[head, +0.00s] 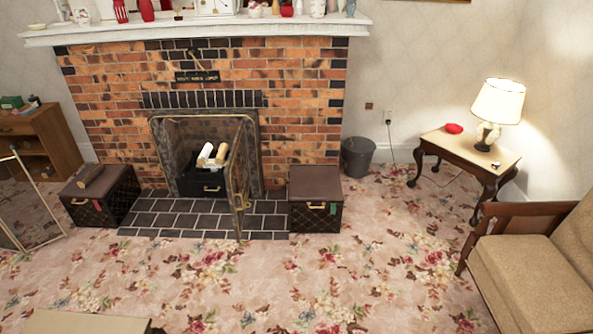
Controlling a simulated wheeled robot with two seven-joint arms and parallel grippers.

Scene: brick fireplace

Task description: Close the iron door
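The iron door (238,180) of the brick fireplace stands open in the head view. It is hinged on the right side of the opening and swings out toward me over the dark hearth tiles. Its brass-coloured edge faces me, so its faces show only narrowly. Behind it the firebox (185,140) is open, with white and pale logs (212,155) resting above a dark grate box (203,186). Neither of my grippers shows in the head view, so I cannot see whether they are open or shut.
Two dark boxes flank the hearth (165,220), one at left (115,200) and one at right (316,185). A grey bucket (358,157), a lamp table (462,150) and an armchair (530,270) stand at right. A framed screen (30,205) stands at left. Floral carpet (270,280) before the hearth is clear.

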